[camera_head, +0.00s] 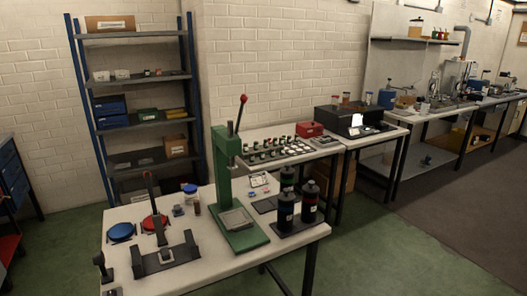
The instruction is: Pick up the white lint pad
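I cannot single out the white lint pad with certainty in the head view. A small whitish flat piece (259,180) lies on the near workbench (205,268), behind the green press; it is too small to tell whether it is a pad or a card. Neither of my grippers shows in this view.
The near bench holds a green lever press (225,170), a black fixture (166,257), a blue disc (122,232), a red disc (154,222) and dark bottles (286,210). Blue-posted shelves (133,90) stand behind. More benches run right. Green floor (390,250) is clear at front right.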

